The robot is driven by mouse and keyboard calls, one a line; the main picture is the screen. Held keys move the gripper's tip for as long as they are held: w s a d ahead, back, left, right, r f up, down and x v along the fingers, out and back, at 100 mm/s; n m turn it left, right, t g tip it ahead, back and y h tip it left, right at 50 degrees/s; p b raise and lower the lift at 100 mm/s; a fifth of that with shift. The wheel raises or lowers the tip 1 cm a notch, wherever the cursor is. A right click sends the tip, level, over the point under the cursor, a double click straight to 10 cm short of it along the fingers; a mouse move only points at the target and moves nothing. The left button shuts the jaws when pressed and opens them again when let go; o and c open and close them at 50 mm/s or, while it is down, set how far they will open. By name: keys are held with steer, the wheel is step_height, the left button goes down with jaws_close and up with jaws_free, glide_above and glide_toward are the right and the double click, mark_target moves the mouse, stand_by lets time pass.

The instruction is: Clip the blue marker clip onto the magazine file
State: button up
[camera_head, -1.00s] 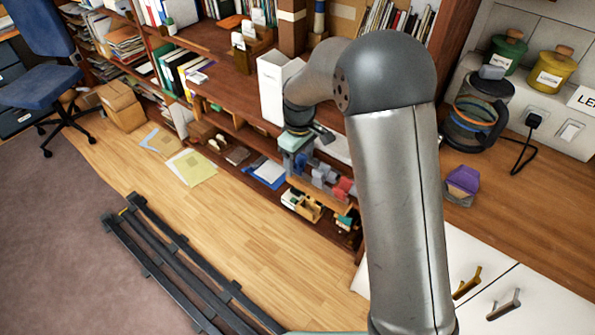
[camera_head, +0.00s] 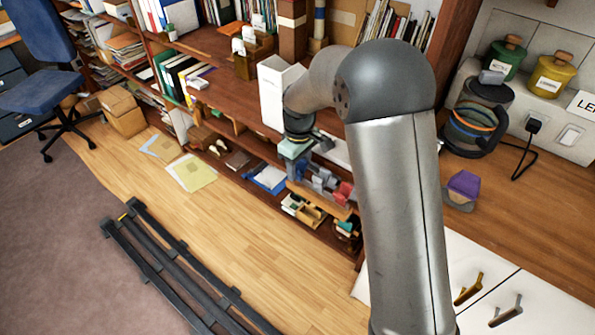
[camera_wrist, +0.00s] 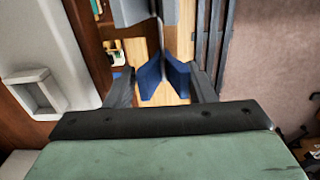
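The magazine file (camera_head: 272,96) is a white upright box at the front edge of the desk in the head view. In the wrist view a pale panel with a label frame (camera_wrist: 38,92), apparently its near face, fills the left side. My gripper (camera_wrist: 163,80) is just in front of the file. Its grey fingers bear on the blue marker clip (camera_wrist: 150,78), whose two blue plates flare apart between the fingertips. The clip looks held in the air, apart from the file. In the head view my arm hides part of this area, and the clip is hard to make out.
A rack of grey, blue and red pieces (camera_head: 343,192) is on the shelves below the desk.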

steer(key=shift+s+a, duration=0.15)
steer(key=shift+c, duration=0.8)
stand_by(0.4)
steer(key=shift+r, duration=0.2)
steer(key=shift+c, duration=1.3)
stand_by(1.5)
steer(key=shift+c, duration=0.9)
steer(key=shift+s+r+p, duration=0.15)
steer(key=shift+r+p, duration=1.3)
steer(key=shift+r, duration=1.1)
